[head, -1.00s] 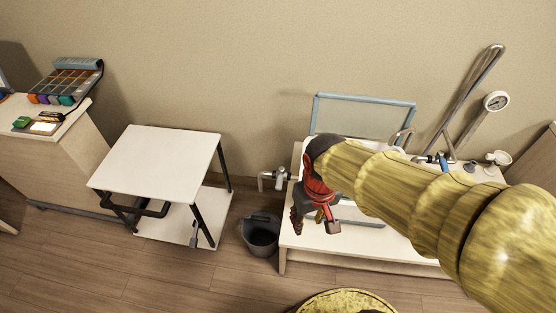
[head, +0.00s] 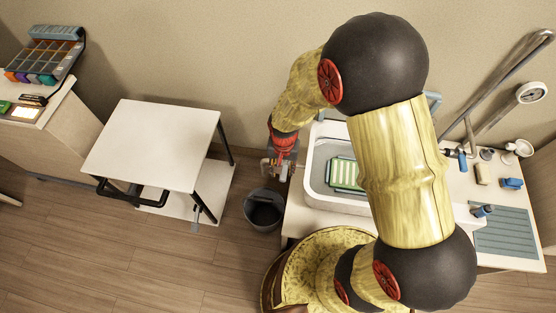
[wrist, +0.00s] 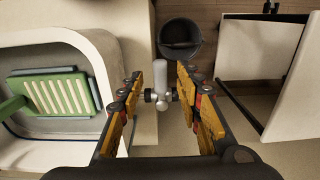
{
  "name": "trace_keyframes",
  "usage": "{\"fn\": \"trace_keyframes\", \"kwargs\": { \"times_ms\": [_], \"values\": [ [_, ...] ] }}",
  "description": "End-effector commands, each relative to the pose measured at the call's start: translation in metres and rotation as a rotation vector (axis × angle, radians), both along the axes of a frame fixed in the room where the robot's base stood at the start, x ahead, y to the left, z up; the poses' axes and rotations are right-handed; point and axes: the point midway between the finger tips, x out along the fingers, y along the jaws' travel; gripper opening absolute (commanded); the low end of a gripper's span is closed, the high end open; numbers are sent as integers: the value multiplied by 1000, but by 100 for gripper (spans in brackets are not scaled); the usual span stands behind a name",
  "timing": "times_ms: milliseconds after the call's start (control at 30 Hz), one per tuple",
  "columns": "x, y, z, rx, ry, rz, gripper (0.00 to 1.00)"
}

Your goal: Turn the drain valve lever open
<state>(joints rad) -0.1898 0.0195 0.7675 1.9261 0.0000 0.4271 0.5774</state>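The drain valve (head: 265,169) sticks out from the left side of the basin unit, above the dark bucket (head: 264,211). In the wrist view the valve shows as a pale rounded spout or handle (wrist: 159,76) with a metal cross-shaped body (wrist: 162,97). I cannot tell which part is the lever. My gripper (wrist: 160,84) is open, with one yellow-and-black finger on each side of the valve. I cannot tell whether either finger touches it. In the head view my gripper (head: 281,168) is at the valve and partly hides it.
The white basin (head: 312,180) holds a green slotted rack (head: 343,173) and stands on a pale bench beside the valve. The bucket also shows in the wrist view (wrist: 180,42). A white-topped cart (head: 155,145) stands left of the bucket. Floor between cart and bucket is clear.

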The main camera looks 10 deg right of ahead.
Motion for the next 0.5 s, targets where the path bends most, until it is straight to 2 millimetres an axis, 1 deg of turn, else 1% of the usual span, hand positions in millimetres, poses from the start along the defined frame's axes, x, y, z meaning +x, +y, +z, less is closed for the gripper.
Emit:
{"fn": "trace_keyframes", "kwargs": {
  "times_ms": [167, 500],
  "values": [
    [0, 0, -8, -1, 1, -3, 35],
    [-1, 0, -33, 0, 2, -2, 35]
  ]
}}
